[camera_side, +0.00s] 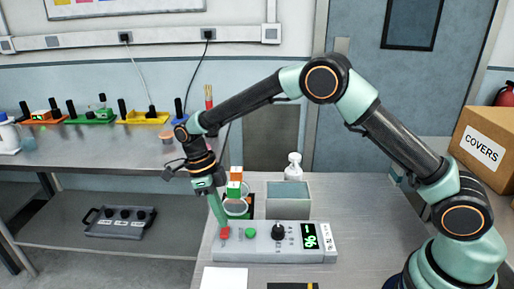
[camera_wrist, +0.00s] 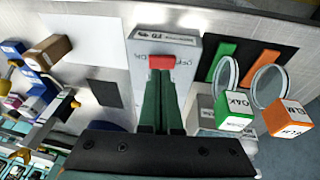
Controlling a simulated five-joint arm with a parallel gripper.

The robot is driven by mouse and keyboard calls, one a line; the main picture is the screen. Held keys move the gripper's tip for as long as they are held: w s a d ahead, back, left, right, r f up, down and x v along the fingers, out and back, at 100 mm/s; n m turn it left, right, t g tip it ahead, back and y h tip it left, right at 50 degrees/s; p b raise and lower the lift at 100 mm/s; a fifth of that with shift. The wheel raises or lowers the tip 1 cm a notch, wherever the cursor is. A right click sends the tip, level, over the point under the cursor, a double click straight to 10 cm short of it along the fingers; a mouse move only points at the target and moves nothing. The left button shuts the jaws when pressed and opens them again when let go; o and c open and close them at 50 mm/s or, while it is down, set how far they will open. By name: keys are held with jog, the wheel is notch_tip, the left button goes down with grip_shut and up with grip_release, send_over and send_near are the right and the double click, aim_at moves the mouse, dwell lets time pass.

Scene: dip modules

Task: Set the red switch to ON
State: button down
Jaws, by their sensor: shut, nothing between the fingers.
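The red switch (camera_side: 224,233) is at the left end of the grey control box (camera_side: 240,254) in the side view. In the wrist view the red switch (camera_wrist: 162,62) lies just beyond my fingertips, near the box's printed end (camera_wrist: 165,38). My gripper (camera_side: 222,224) is shut and empty, pointing down at the switch. In the wrist view my gripper (camera_wrist: 160,80) has its two green fingers together, with the tips at or touching the switch's near edge. Whether they touch, and which way the switch is set, I cannot tell. The fingers hide part of the box top.
The box also carries a green button (camera_side: 250,232), a black knob (camera_side: 278,231) and a lit green display (camera_side: 310,236). Behind it stand an open grey bin (camera_side: 288,208) and a white bottle (camera_side: 293,165). Green and orange tagged blocks (camera_wrist: 235,108) with rings sit close by.

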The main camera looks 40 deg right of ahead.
jog(key=v, duration=1.2)
jog(key=shift+s+r, duration=0.2)
jog(key=shift+s, duration=0.05)
jog(key=shift+a, duration=0.1)
jog(key=shift+s+a+r, duration=0.2)
jog(key=shift+s+a, duration=0.2)
jog(key=x, duration=1.3)
jog(key=shift+w+f, duration=0.1)
jog(key=shift+w, duration=0.2)
jog(key=shift+f, duration=0.4)
